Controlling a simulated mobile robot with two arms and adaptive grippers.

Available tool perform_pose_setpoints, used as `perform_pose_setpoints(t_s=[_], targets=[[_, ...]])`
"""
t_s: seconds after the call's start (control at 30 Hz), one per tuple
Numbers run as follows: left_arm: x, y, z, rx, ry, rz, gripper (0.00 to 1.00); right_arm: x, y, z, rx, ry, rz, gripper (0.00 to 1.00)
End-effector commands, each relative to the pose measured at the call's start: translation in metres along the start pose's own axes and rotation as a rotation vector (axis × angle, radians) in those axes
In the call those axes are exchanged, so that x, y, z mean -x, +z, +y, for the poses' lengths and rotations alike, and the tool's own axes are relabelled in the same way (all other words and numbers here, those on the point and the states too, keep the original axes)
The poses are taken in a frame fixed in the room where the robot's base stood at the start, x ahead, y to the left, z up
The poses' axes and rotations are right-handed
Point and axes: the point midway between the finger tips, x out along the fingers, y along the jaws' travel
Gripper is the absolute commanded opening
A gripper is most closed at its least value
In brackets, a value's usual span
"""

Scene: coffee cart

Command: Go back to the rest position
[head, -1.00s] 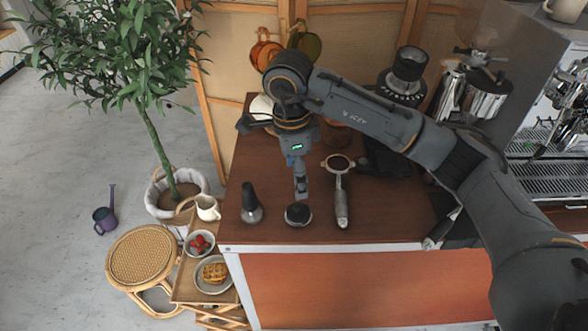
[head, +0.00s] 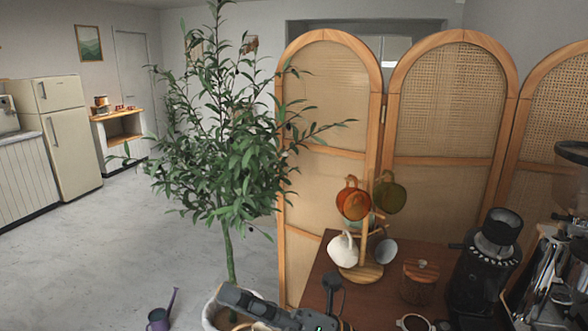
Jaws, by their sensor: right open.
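My right gripper (head: 318,325) shows only in part at the bottom edge of the head view, in front of the wooden counter (head: 318,272). My left gripper is not in view.
A mug tree (head: 361,272) with several mugs, a lidded jar (head: 418,285) and a black grinder (head: 485,265) stand on the counter. Rattan screens (head: 440,110) stand behind. A potted tree (head: 225,160) and a purple watering can (head: 158,319) are left; grey floor there is open.

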Motion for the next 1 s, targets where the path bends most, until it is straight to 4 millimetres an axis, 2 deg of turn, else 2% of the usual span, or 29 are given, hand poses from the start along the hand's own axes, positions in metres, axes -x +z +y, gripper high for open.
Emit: perform_pose_setpoints(t_s=[0.1,0.17,0.2,0.27,0.3,0.37,0.4,0.47,0.5,0.63,0.7,0.8,1.0], targets=[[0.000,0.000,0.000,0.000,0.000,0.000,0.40,0.035,0.052,-0.007,-0.260,-0.003,-0.378,0.76],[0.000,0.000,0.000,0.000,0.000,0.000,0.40,0.063,0.073,-0.019,-0.393,-0.019,-0.563,0.76],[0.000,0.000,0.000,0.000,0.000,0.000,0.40,0.084,0.083,-0.030,-0.481,-0.037,-0.684,0.76],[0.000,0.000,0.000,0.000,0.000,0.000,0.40,0.120,0.091,-0.050,-0.617,-0.070,-0.863,0.76],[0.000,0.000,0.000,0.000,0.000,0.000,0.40,0.146,0.091,-0.065,-0.706,-0.098,-0.980,0.76],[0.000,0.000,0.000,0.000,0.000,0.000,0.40,0.187,0.084,-0.086,-0.840,-0.148,-1.150,0.76],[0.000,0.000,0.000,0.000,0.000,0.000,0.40,0.213,0.074,-0.100,-0.923,-0.186,-1.257,0.76],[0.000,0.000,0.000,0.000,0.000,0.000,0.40,0.250,0.053,-0.118,-1.046,-0.247,-1.408,0.76],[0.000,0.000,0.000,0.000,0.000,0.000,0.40,0.274,0.036,-0.128,-1.122,-0.292,-1.504,0.76],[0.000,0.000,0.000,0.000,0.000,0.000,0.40,0.338,-0.033,-0.145,-1.352,-0.451,-1.779,0.76],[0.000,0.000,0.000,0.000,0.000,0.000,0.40,0.362,-0.069,-0.146,-1.451,-0.532,-1.894,0.76],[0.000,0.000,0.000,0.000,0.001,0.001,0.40,0.386,-0.113,-0.141,-1.559,-0.642,-2.020,0.76],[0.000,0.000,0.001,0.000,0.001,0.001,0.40,0.416,-0.186,-0.119,-1.724,-0.839,-2.205,0.76]])
